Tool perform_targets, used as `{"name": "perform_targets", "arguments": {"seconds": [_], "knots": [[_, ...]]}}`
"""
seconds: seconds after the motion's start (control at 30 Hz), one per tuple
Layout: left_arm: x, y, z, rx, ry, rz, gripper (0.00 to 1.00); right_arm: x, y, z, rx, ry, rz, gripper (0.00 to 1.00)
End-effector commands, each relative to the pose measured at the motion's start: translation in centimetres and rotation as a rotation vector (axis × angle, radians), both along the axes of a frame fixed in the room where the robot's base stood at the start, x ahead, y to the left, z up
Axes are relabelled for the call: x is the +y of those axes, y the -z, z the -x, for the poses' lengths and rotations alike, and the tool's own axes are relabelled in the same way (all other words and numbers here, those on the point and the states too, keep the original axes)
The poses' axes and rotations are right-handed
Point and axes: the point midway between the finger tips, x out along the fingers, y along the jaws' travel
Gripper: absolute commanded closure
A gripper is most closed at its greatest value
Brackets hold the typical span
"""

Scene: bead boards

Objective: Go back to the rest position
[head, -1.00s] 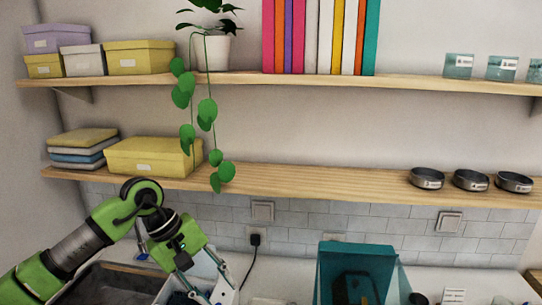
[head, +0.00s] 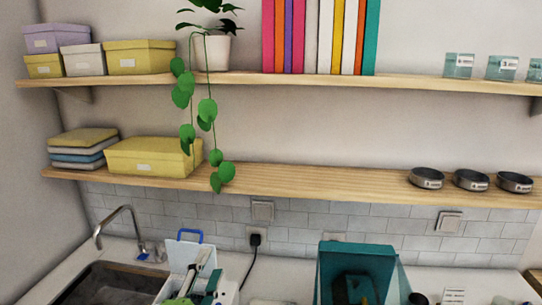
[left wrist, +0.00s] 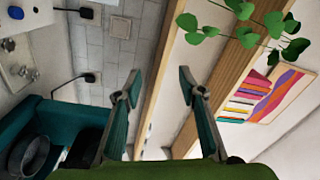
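My left gripper (head: 201,277) shows at the bottom edge of the head view, in front of a white item by the sink. Only its fingers and a bit of its green body are visible there. In the left wrist view the left gripper (left wrist: 160,88) has its two teal fingers spread wide apart, with nothing between them. The wrist picture is turned sideways and shows the wall and shelves beyond the fingertips. My right gripper is in neither view.
A lower shelf (head: 290,181) holds yellow boxes and several dark round tins. A hanging plant (head: 213,52) trails from the upper shelf. Below are a sink (head: 110,285) with a tap (head: 119,212) and a teal open box (head: 355,251). The air before the shelves is clear.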

Motion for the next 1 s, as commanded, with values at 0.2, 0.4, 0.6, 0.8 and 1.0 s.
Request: {"name": "perform_targets", "arguments": {"seconds": [0.2, 0.4, 0.6, 0.8, 1.0], "knots": [[5.7, 14.0, 7.6, 0.539, -0.258, 0.431, 0.63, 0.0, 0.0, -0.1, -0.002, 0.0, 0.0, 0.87], [7.2, 21.8, 16.9, 0.896, -0.474, 0.679, 0.63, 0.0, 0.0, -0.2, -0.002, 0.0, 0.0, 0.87], [7.3, 25.4, 24.6, 1.127, -0.637, 0.814, 0.63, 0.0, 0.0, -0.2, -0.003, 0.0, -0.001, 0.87], [7.0, 28.1, 30.3, 1.294, -0.768, 0.892, 0.63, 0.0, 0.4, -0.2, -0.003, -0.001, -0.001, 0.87], [6.8, 34.8, 29.0, 1.308, -0.773, 0.877, 0.63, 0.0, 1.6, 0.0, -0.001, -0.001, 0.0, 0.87]]}}
